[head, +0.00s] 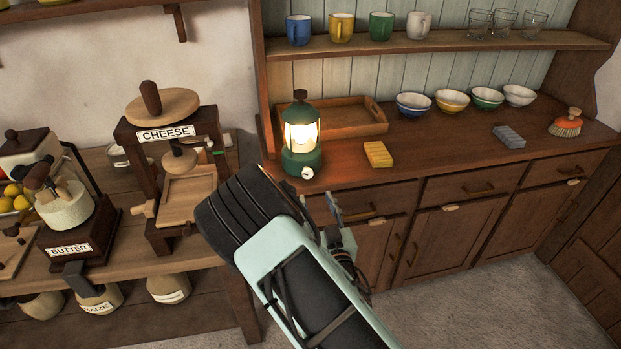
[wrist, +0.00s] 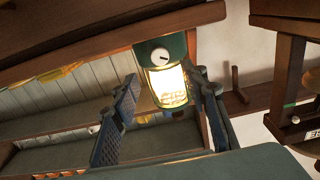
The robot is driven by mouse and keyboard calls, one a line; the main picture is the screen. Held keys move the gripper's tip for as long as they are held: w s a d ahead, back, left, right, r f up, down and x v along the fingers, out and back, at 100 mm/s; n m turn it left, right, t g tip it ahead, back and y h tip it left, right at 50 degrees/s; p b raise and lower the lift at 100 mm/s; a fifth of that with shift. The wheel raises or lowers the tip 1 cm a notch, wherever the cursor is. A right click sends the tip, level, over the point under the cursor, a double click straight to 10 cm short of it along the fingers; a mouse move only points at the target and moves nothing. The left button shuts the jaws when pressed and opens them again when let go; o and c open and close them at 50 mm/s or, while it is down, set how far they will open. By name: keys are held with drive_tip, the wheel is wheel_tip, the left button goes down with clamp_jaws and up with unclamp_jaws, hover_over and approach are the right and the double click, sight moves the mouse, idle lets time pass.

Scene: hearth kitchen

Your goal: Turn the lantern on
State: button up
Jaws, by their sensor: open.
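The green lantern (head: 302,161) stands upright on the wooden sideboard, its glass glowing warm yellow-white. A round white dial (head: 307,172) is on the front of its base. In the wrist view the lantern (wrist: 166,48) appears upside down, lit, with the dial (wrist: 158,57) facing the camera and a dark pointer mark on it. My gripper (head: 336,208) is open and empty, in front of the sideboard edge, below and right of the lantern. In the wrist view my gripper (wrist: 164,84) has its two fingers spread, with the lantern showing between them. I see no contact with the dial.
A wooden tray (head: 347,125) is behind the lantern. A yellow sponge (head: 378,154) lies to its right; bowls (head: 452,101), a grey block (head: 509,136) and a brush (head: 566,122) are farther right. The cheese press (head: 165,133) stands on the left table.

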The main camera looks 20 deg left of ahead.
sight(308, 176)
drive_tip(key=p+x, duration=0.1)
drive_tip(key=x, duration=0.9)
drive_tip(key=shift+w+a, duration=0.15)
drive_tip(key=shift+w, duration=0.2)
drive_tip(key=shift+c, duration=0.3)
clamp_jaws()
